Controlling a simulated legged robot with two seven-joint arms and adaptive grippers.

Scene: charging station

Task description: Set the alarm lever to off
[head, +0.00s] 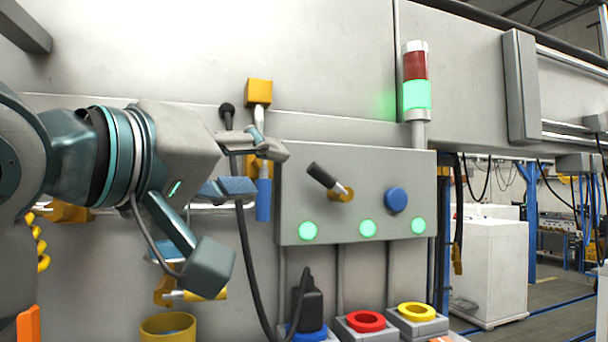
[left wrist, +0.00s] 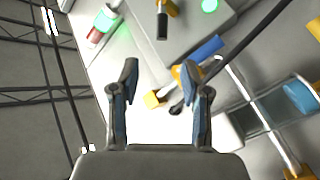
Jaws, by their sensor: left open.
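The alarm lever (head: 323,176) has a black handle on a yellow pivot. It is on the grey control box and tilts up to the left in the head view. It also shows at the top of the left wrist view (left wrist: 162,25). My left gripper (head: 270,165) is open and empty, to the left of the lever and apart from it. In the left wrist view its two fingers (left wrist: 160,92) stand wide apart with nothing between them. My right gripper is in neither view.
The control box (head: 290,200) also carries a blue button (head: 396,199) and green lights (head: 308,230). A red and green signal tower (head: 416,82) stands above. A blue-handled valve (head: 263,198) and a black cable (head: 246,260) are near my left gripper. Red (head: 366,321) and yellow (head: 417,311) sockets sit below.

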